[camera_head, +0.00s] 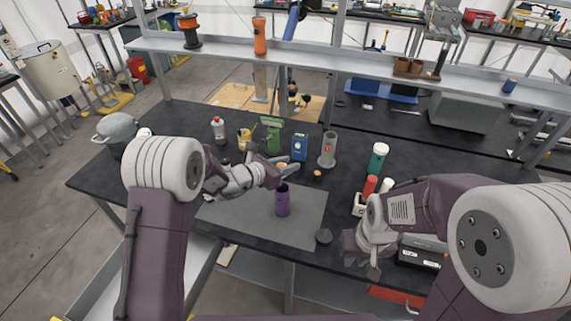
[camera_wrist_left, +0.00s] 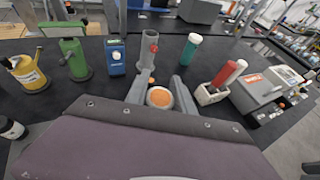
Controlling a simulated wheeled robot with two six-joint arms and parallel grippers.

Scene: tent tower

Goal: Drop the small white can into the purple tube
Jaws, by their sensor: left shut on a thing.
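The purple tube (camera_head: 282,200) stands upright on the grey mat in the head view. My left gripper (camera_head: 284,169) is just above it, shut on the small white can (camera_wrist_left: 160,97). The wrist view looks down on the can, which shows an orange top and a pale rim between the two fingers (camera_wrist_left: 160,92). In the head view the fingers hide most of the can. The can appears above the tube's mouth, but I cannot tell if they are lined up. My right gripper (camera_head: 362,262) is at the table's front right, fingers apart, with nothing visible between them.

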